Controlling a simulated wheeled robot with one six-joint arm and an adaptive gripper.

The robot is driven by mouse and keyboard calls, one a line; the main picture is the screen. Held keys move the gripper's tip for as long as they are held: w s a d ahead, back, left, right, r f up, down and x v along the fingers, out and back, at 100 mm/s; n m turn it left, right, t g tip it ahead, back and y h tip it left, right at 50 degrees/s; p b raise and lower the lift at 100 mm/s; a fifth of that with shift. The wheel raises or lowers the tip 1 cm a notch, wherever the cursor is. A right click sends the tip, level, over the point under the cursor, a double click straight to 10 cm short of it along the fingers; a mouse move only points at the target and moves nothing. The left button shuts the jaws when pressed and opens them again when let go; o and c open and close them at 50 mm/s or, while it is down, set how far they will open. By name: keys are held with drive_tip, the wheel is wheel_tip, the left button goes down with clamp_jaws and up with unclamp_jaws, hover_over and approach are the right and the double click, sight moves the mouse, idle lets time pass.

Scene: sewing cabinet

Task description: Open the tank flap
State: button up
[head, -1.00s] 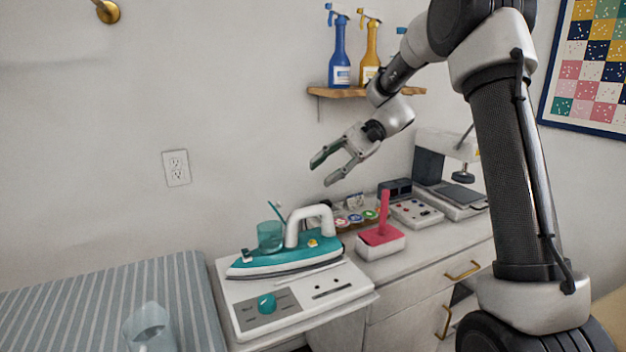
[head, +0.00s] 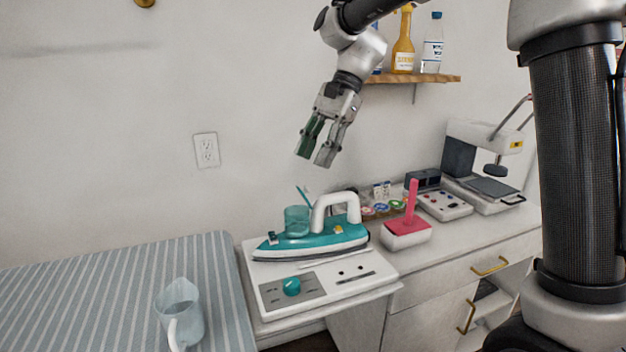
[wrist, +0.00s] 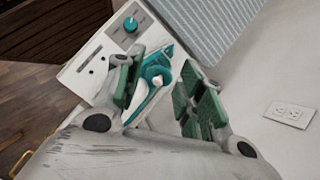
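The teal and white iron (head: 312,243) lies on the white station (head: 330,290), its white handle raised. A small dark-and-white patch (head: 272,238) shows near its nose and a yellow patch (head: 338,230) below the handle. I cannot tell which part is the tank flap, or whether it is open. A clear teal cup (head: 297,220) with a thin teal stick shows behind the iron. My gripper (head: 315,158) points down, open and empty, well above the iron, touching nothing. In the wrist view, the iron (wrist: 152,78) shows between the open fingers (wrist: 163,97).
A clear jug (head: 178,310) stands on the striped ironing board (head: 90,285) at left. A red-handled item in a white box (head: 407,232), a button tray (head: 445,204) and a sewing machine (head: 490,150) stand to the right. Bottles (head: 403,45) stand on the shelf above.

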drive_tip(key=f+m, duration=0.2)
drive_tip(key=w+f+m+t, duration=0.1)
drive_tip(key=f+m, duration=0.1)
drive_tip(key=f, duration=0.1)
drive_tip(key=w+f+m+h, duration=0.1)
drive_tip(key=f, duration=0.2)
drive_tip(key=shift+w+a+m+t, duration=0.1)
drive_tip(key=shift+a+m+t, duration=0.2)
drive_tip(key=shift+a+m, duration=0.1)
drive_tip(key=shift+r, duration=0.1)
